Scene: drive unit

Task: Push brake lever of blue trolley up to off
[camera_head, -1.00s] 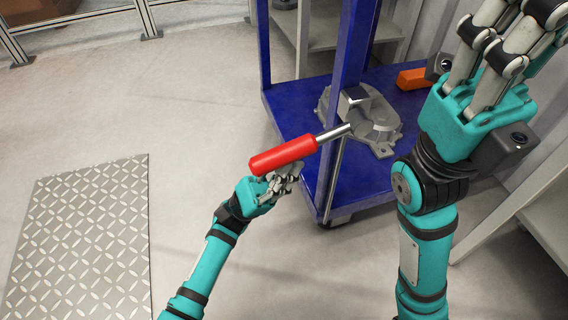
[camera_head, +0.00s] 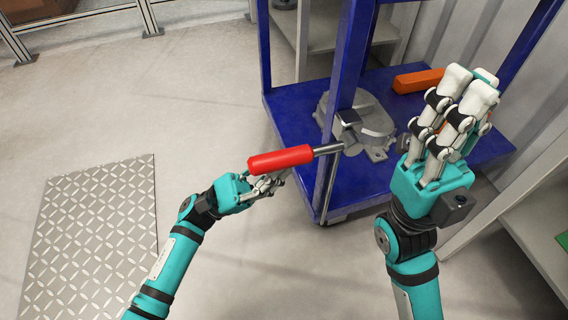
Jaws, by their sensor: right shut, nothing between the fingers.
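The blue trolley (camera_head: 288,112) stands in the middle of the view, with its deck and posts showing. Its brake lever (camera_head: 280,158) has a red handle on a metal rod. The rod joins a pivot at the front post, and the handle points left, close to level in the picture. My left gripper (camera_head: 268,184) is at the underside of the red handle, near its middle. The handle partly hides its fingers, so I cannot tell its opening or firm contact. My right gripper (camera_head: 468,88) is over the trolley's right side, shut and empty, away from the lever.
A grey metal housing (camera_head: 372,122) and an orange block (camera_head: 417,80) lie on the trolley deck. A grey shelf unit (camera_head: 540,215) stands at the right. A diamond-plate panel (camera_head: 95,235) lies on the floor at left.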

